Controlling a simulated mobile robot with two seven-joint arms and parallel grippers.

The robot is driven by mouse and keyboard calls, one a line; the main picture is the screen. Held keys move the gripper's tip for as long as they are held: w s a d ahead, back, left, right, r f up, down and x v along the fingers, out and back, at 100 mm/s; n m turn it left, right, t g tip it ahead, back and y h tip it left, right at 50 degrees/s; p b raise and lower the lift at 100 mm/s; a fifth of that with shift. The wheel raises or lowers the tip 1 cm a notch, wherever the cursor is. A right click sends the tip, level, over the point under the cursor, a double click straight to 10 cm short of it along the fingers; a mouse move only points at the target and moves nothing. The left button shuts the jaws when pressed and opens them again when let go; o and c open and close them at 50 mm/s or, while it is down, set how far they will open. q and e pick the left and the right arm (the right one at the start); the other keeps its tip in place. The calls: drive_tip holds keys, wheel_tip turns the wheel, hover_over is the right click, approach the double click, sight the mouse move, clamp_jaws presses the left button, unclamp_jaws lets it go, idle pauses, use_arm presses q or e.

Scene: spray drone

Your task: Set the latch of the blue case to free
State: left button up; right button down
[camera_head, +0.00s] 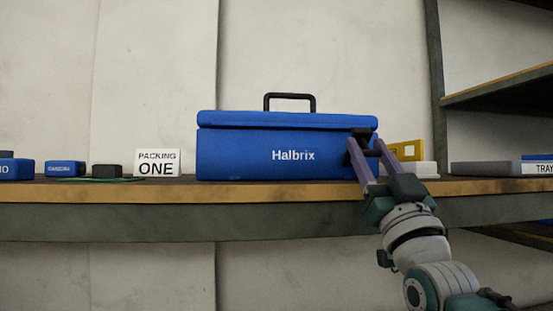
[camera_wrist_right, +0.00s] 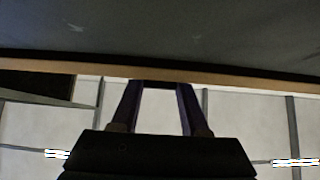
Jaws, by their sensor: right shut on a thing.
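The blue case (camera_head: 240,155), marked Halbrix, stands upright on the shelf with its lid down and a black handle (camera_head: 290,97) on top. My right gripper (camera_head: 365,146) is at the right end of its front and is shut on a small dark part there, which looks like the latch (camera_head: 361,133). The fingers cover much of the latch, so its setting cannot be read. In the right wrist view, the fingers (camera_wrist_right: 158,88) reach toward a dark surface, with a dark piece between their tips. My left gripper is not in view.
The case stands on a wood-edged shelf (camera_head: 100,193). Left of it are a PACKING ONE sign (camera_head: 157,162), a black block (camera_head: 106,171) and small blue boxes (camera_head: 65,168). Right of it are a yellow sign (camera_head: 407,150), a white block (camera_head: 424,169) and a tray (camera_head: 495,168).

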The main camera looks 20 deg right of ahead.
drive_tip(key=shift+c, duration=2)
unclamp_jaws()
drive_tip(key=shift+s+a+f, duration=0.1)
drive_tip(key=shift+s+f, duration=0.25)
drive_tip(key=shift+f, duration=0.05)
drive_tip(key=p+v, duration=0.1)
drive_tip(key=v, duration=0.8)
drive_tip(key=shift+p, duration=0.4)
drive_tip(key=shift+r, duration=0.1)
